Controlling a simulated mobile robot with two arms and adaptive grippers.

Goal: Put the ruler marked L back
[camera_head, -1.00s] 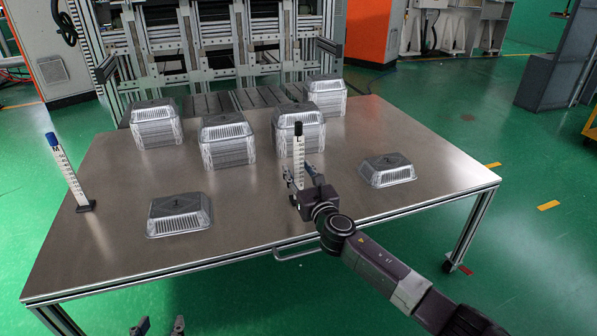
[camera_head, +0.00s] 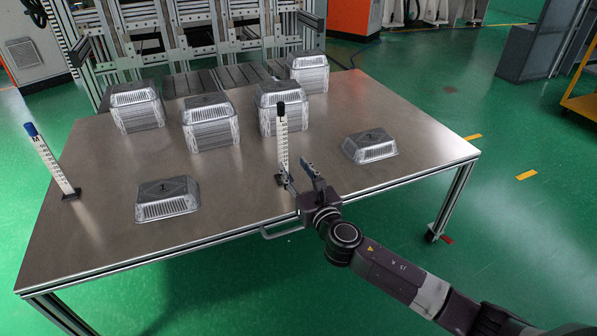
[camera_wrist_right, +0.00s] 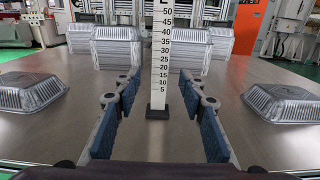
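The ruler marked L (camera_head: 282,135) is white with a black top and stands upright on its dark base on the table, near the front edge. In the right wrist view it (camera_wrist_right: 161,60) stands straight ahead, its dark base (camera_wrist_right: 158,112) flat on the table. My right gripper (camera_head: 303,174) is open and empty, just in front of the ruler at the table's front edge. In the wrist view its blue-padded fingers (camera_wrist_right: 161,88) spread to either side of the ruler, with clear gaps. My left gripper is not in view.
A ruler marked M (camera_head: 50,162) with a blue top stands tilted in the picture at the table's left. Single foil trays lie at front left (camera_head: 167,199) and right (camera_head: 370,146). Several tray stacks (camera_head: 210,124) stand behind. Bare table (camera_head: 235,185) lies left of ruler L.

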